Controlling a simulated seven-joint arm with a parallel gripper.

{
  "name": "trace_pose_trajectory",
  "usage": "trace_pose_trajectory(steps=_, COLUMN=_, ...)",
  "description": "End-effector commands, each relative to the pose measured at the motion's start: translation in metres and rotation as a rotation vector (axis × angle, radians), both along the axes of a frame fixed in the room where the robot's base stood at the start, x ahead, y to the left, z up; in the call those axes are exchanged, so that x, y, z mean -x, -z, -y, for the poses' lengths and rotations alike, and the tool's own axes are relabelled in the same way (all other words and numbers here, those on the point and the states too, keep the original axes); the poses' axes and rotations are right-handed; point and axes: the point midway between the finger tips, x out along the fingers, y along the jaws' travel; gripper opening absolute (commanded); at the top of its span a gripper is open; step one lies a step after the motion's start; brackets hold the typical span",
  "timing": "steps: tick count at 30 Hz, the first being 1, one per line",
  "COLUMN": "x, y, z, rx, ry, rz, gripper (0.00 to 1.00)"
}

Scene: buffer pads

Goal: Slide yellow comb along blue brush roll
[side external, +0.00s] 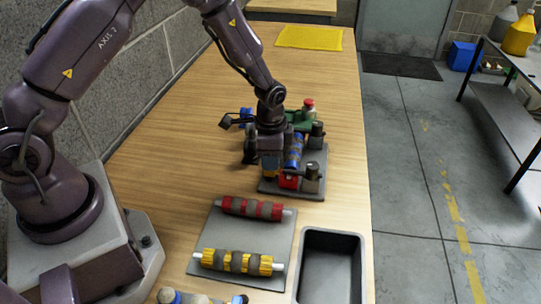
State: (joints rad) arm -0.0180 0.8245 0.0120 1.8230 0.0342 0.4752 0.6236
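The blue brush roll (295,150) has dark bands and lies in a fixture on a grey plate (313,157) near the table's right edge. My gripper (270,168) points down over the near left part of that plate, right beside the blue roll, and hides part of it. A small yellow-orange patch (270,173) shows at my fingertips; it may be the yellow comb, but it is too small to be sure. I cannot make out the finger gap or whether the fingers are closed on it.
A red roll (252,208) and a yellow roll (236,262) lie on a nearer grey mat (240,236). An empty dark tray (331,237) stands right of it. A red-topped part (308,105) rises behind the fixture. The table's left and far middle are clear.

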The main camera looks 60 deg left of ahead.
Motion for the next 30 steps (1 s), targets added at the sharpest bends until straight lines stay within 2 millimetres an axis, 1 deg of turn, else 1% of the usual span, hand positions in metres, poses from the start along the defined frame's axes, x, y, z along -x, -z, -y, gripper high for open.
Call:
trace_pose_trajectory(steps=2, x=-0.003, y=0.0, z=-0.003, rx=0.0, ry=-0.001, rz=0.0, gripper=0.0)
trace_pose_trajectory(steps=5, x=-0.015, y=0.0, z=-0.015, rx=-0.001, ry=-0.003, rz=0.002, gripper=0.0)
trace_pose_trajectory(steps=12, x=-0.055, y=0.0, z=-0.055, rx=-0.001, ry=-0.002, rz=0.003, gripper=0.0)
trace_pose_trajectory(steps=15, x=-0.066, y=0.0, z=-0.066, rx=0.0, ry=-0.001, rz=0.003, gripper=0.0)
trace_pose_trajectory(steps=20, x=-0.075, y=0.0, z=-0.075, rx=0.0, ry=-0.001, rz=0.003, gripper=0.0)
trace_pose_trajectory(steps=29, x=-0.076, y=-0.001, z=-0.075, rx=0.0, ry=0.0, rz=0.003, gripper=0.0)
trace_pose_trajectory(steps=30, x=-0.076, y=-0.001, z=-0.075, rx=0.0, ry=0.0, rz=0.003, gripper=0.35)
